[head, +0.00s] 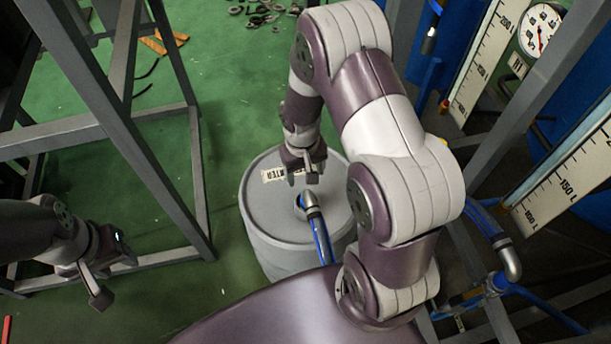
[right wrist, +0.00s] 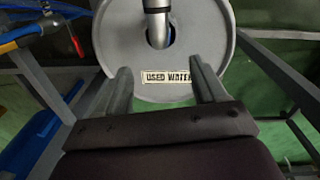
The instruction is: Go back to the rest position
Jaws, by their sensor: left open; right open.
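My right gripper (head: 308,176) is over the lid of a grey drum (head: 262,215), close to the label, open and empty. In the right wrist view its two fingers (right wrist: 160,88) stand apart on either side of the "USED WATER" label (right wrist: 167,77). A metal pipe end (head: 309,201) with a blue hose (head: 322,240) sits in the hole of the drum lid, apart from the fingers. My left gripper (head: 112,280) is open and empty at the lower left, over the green floor beside a grey frame.
A grey metal frame (head: 184,215) stands on the left. On the right are tanks with white level scales (head: 573,180), a round gauge (head: 541,30), grey struts and another metal pipe elbow (head: 508,260) with blue hose. Loose dark parts (head: 262,12) lie on the floor at the back.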

